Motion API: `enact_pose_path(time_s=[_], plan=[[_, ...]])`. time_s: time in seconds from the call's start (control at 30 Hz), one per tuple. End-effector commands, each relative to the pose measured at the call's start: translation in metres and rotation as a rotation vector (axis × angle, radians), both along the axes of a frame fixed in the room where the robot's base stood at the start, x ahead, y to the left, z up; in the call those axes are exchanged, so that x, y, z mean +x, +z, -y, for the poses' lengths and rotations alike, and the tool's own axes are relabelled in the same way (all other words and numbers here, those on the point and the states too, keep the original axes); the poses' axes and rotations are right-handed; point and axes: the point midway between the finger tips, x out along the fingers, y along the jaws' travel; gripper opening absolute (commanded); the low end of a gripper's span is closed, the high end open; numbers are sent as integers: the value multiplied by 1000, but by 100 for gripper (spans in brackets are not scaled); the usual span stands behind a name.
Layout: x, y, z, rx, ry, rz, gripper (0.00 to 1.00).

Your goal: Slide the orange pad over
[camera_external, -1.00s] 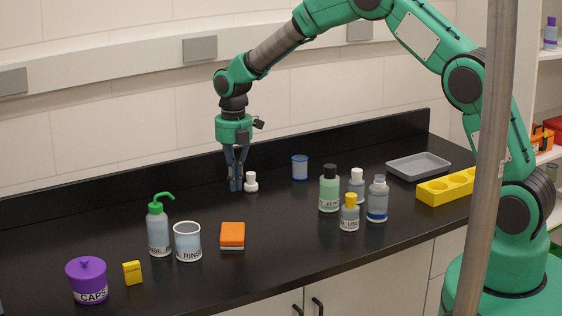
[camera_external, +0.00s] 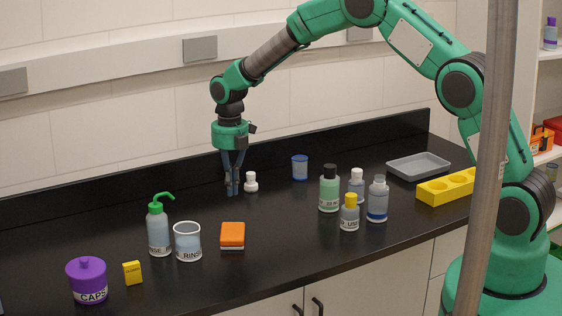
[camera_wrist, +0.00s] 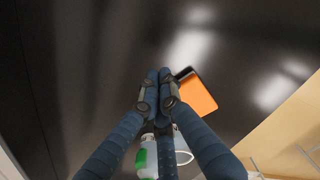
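The orange pad (camera_external: 232,234) lies flat on the black counter, with a dark side edge and a pale base, right of the labelled beaker. In the wrist view the orange pad (camera_wrist: 199,96) shows just right of the fingertips, partly covered by one of them. My gripper (camera_external: 232,188) points down behind the pad, apart from it, beside a small white-capped bottle. In the wrist view my gripper (camera_wrist: 158,90) has its fingertips together with nothing visible between them.
A beaker (camera_external: 187,242) and a green-topped wash bottle (camera_external: 159,232) stand left of the pad. Several bottles, including a green one (camera_external: 329,190), stand to the right. A blue cup (camera_external: 300,168) stands at the back.

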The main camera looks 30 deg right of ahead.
Motion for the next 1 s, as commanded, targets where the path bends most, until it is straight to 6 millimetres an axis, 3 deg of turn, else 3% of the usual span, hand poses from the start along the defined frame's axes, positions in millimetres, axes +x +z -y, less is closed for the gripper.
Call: enact_pose_path(time_s=[0.53,0.73,1.0], plan=[[-1,-82,0,0,0,-1,0],[-22,-80,-11,0,1,-1,0],[-35,-80,-18,0,0,0,0]])
